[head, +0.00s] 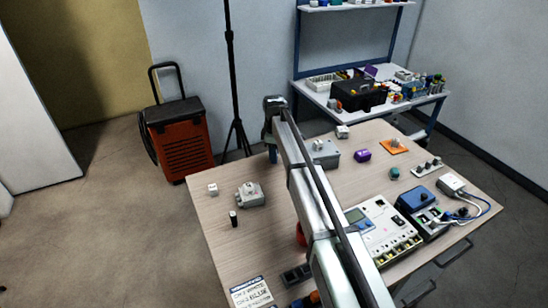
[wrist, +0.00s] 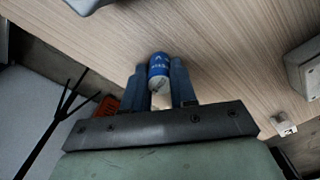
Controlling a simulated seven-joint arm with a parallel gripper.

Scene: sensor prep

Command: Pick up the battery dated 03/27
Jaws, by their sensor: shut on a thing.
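In the wrist view, my gripper (wrist: 158,78) is shut on a small blue cylindrical battery (wrist: 158,64) with a pale end. It sits between the two blue-grey fingers, and wood grain shows behind it. Its print is too small to read, so I cannot tell its date. In the head view, my gripper (head: 272,153) is at the far edge of the table; the held battery cannot be made out there. Another small battery-like cylinder (head: 233,217), dark with a pale top, stands upright on the left part of the table.
A printed card (head: 250,294) lies at the front. The left table corner is mostly clear.

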